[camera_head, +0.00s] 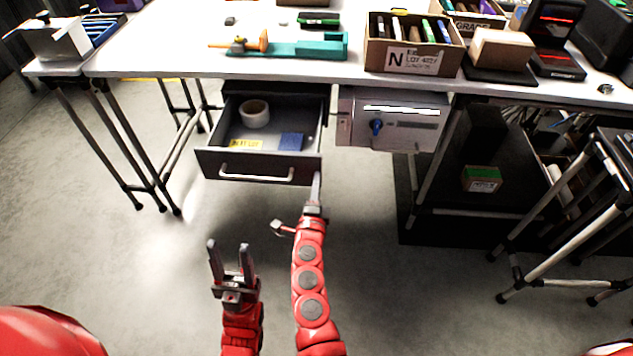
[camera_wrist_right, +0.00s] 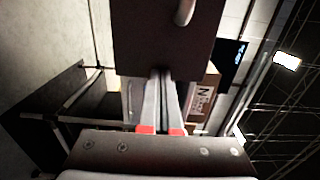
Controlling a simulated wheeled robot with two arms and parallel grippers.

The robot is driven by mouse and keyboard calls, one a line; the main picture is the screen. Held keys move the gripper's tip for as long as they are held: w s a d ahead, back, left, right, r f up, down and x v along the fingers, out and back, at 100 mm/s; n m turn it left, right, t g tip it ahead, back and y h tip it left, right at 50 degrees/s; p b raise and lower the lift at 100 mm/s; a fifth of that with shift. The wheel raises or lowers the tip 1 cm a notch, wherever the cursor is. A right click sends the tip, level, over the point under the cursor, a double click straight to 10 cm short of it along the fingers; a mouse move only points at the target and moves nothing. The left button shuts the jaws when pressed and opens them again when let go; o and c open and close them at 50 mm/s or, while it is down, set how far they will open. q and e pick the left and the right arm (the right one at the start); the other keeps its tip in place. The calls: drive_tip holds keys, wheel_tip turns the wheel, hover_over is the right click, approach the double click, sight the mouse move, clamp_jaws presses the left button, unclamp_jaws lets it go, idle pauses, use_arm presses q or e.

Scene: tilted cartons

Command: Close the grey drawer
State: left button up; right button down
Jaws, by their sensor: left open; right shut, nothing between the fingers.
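The grey drawer (camera_head: 258,172) is pulled out under the white table, with a light bar handle (camera_head: 256,174) on its front. A white roll (camera_head: 254,113), a yellow item (camera_head: 245,144) and a blue item (camera_head: 291,141) lie inside. My right gripper (camera_head: 316,178) is shut and empty, its tips at the right end of the drawer front; I cannot tell if they touch it. In the right wrist view the shut fingers (camera_wrist_right: 160,80) reach the edge of the dark drawer front (camera_wrist_right: 150,35). My left gripper (camera_head: 229,248) is open and empty, below and in front of the drawer.
A grey cabinet box (camera_head: 400,130) with a blue knob hangs under the table right of the drawer. The white table (camera_head: 180,55) holds a carton (camera_head: 412,58), a teal tool (camera_head: 300,46) and other items. The floor in front of the drawer is clear.

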drive_tip(key=w+b, duration=0.5)
drive_tip(key=w, duration=0.3)
drive_tip(key=w+b, duration=0.4)
drive_tip(key=w, duration=0.4)
drive_tip(key=w+d+b, duration=0.1)
drive_tip(key=w+b, duration=0.4)
drive_tip(key=w, duration=0.3)
drive_tip(key=shift+r+b, duration=0.3)
drive_tip(key=shift+b, duration=0.05)
